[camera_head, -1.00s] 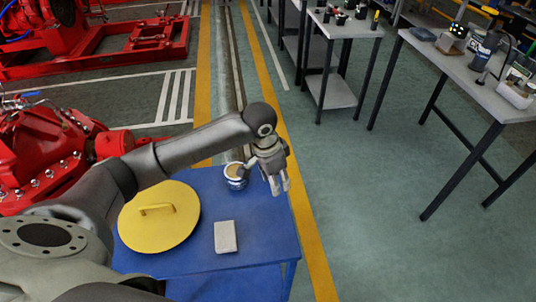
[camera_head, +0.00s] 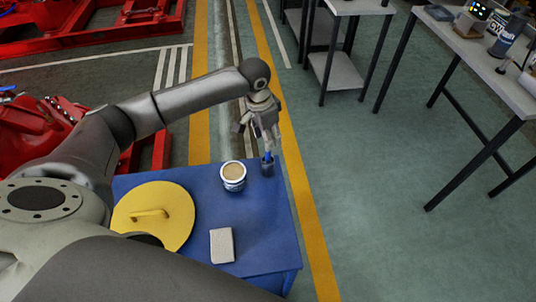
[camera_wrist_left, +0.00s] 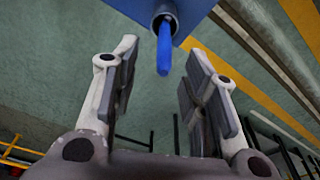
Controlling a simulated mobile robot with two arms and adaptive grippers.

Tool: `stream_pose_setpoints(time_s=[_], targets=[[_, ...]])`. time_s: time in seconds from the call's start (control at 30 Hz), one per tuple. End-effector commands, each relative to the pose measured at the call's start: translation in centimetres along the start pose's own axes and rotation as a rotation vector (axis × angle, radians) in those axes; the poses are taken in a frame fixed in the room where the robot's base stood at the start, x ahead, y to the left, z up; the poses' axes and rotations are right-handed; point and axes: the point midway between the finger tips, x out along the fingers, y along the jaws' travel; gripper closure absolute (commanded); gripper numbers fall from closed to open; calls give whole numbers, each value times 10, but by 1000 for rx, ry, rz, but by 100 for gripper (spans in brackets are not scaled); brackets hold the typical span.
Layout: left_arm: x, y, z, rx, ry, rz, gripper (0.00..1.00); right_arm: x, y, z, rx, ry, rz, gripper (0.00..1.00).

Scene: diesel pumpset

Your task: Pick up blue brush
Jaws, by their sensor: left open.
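The blue brush (camera_head: 268,157) stands upright in a small dark cup (camera_head: 267,168) at the far right corner of the blue table (camera_head: 190,258). In the left wrist view the blue brush handle (camera_wrist_left: 164,52) sticks out of the cup (camera_wrist_left: 163,10), between my fingers and toward the far side. My right gripper is not in view.
On the table stand a can (camera_head: 233,178) left of the cup, a round yellow lid (camera_head: 154,228) with a handle and a pale block (camera_head: 222,245). Red machinery (camera_head: 32,130) is at left. Grey workbenches (camera_head: 500,85) are at right, with clear floor between.

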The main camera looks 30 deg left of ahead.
Motion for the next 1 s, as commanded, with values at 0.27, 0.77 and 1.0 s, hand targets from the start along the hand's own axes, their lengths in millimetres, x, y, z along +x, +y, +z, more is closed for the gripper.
stream_pose_setpoints(time_s=[0.27, 0.77, 1.0], targets=[[24, -1, 4, 0, -4, 0, 60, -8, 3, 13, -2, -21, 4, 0], [62, -1, 6, 2, 0, -1, 60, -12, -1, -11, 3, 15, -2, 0], [62, -2, 6, 1, 0, -1, 86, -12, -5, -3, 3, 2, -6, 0]])
